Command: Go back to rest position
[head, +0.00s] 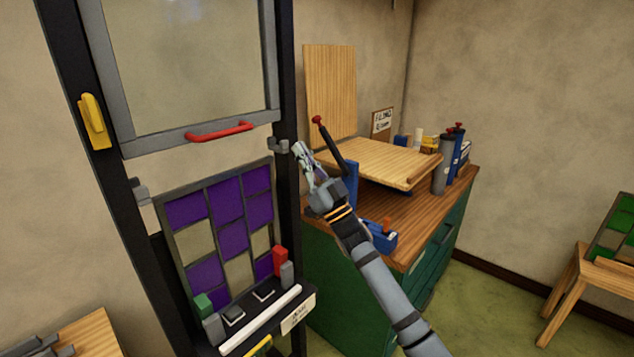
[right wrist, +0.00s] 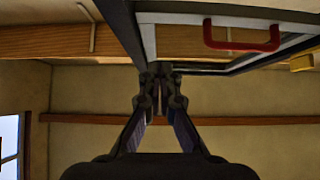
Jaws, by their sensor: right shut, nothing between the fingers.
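My right gripper (head: 306,160) is raised in the middle of the head view, in front of the cabinet and just right of the black frame's right post. Its fingers are together and hold nothing; in the right wrist view its fingertips (right wrist: 160,75) meet below the window frame. The leaded panel (head: 222,232) with purple and clear panes leans upright in the black frame (head: 290,80), left of and below the gripper. My left gripper is in neither view.
A framed window (head: 190,60) with a red handle (head: 220,132) hangs above the panel. Grey clamps (head: 279,145) sit on the posts. A green cabinet (head: 340,270) with a wooden board (head: 380,163) and a lever stands behind my right arm.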

